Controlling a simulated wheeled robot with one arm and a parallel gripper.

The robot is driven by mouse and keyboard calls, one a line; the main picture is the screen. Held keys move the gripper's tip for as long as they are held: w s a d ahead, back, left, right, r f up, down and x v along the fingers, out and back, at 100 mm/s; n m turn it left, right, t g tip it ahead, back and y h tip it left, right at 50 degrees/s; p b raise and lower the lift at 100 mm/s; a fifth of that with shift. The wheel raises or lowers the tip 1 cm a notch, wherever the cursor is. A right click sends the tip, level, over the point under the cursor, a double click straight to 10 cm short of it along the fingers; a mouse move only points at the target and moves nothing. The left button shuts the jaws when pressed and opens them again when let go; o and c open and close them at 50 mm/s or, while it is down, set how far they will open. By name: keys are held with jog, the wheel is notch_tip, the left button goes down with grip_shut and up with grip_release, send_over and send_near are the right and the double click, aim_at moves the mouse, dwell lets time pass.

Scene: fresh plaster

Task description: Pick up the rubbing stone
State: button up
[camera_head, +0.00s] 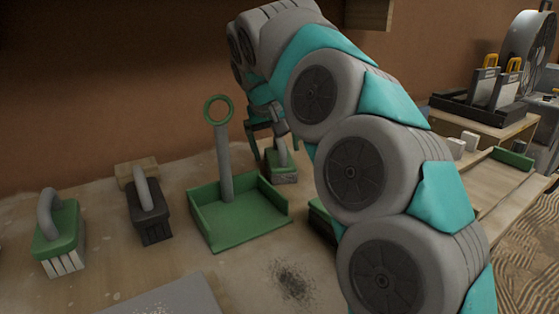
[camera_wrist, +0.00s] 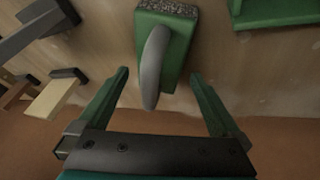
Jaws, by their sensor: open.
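The rubbing stone (camera_head: 284,176) stands on the bench near the back wall, right of the green dustpan. It has a green body, a grey handle and a speckled, gritty base. In the wrist view, the rubbing stone (camera_wrist: 179,52) lies ahead, with its grey handle pointing toward my gripper. My gripper (camera_wrist: 159,74) is open, with one green finger on each side of the handle. Nothing is held, and I cannot tell whether a finger touches it. In the head view, my gripper (camera_head: 273,138) is just above the stone, partly hidden by my arm.
The green dustpan (camera_head: 238,222) with an upright ring handle stands close left of the stone. A black brush (camera_head: 151,226) and a green brush (camera_head: 57,238) stand farther left. A grey plate (camera_head: 172,299) lies in front. The brown wall (camera_head: 110,80) is close behind.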

jog(key=shift+x, duration=0.95)
grip_shut()
